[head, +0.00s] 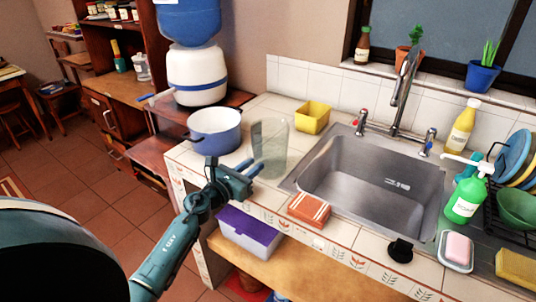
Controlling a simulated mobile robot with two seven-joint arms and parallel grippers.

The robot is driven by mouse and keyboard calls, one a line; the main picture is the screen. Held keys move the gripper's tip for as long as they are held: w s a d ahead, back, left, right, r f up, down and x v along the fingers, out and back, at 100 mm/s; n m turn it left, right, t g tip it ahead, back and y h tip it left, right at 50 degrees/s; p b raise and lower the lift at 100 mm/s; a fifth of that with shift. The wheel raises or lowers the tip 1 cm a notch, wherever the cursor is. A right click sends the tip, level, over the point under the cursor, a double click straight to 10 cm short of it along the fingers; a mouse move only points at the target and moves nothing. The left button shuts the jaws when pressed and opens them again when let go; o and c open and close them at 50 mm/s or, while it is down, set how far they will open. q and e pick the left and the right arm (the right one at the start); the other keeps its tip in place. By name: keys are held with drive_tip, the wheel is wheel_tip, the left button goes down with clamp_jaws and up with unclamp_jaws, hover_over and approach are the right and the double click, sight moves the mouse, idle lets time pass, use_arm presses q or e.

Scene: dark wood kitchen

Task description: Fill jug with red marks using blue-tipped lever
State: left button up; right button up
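A clear, see-through jug (270,150) stands upright on the tiled counter, left of the sink. I cannot make out red marks on it from here. The steel tap (402,90) stands behind the sink basin (370,185). Its right lever (429,139) has a blue tip and its left lever (361,121) has a red tip. My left gripper (256,168) is at the jug's lower left side, its two fingers apart and pointing toward it. I cannot tell whether a fingertip touches the jug. My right gripper is not in view.
A blue-white pot (215,131) stands left of the jug and a yellow container (312,117) behind it. An orange striped sponge or cloth (309,209) lies at the counter front. A green soap bottle (465,200) and dish rack (510,215) are right of the empty basin.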

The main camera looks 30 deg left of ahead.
sight(250, 145)
use_arm(q)
clamp_jaws()
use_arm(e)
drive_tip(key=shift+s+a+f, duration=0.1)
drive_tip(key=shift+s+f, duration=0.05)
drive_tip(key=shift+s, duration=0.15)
use_arm(q)
drive_tip(key=shift+r, duration=0.1)
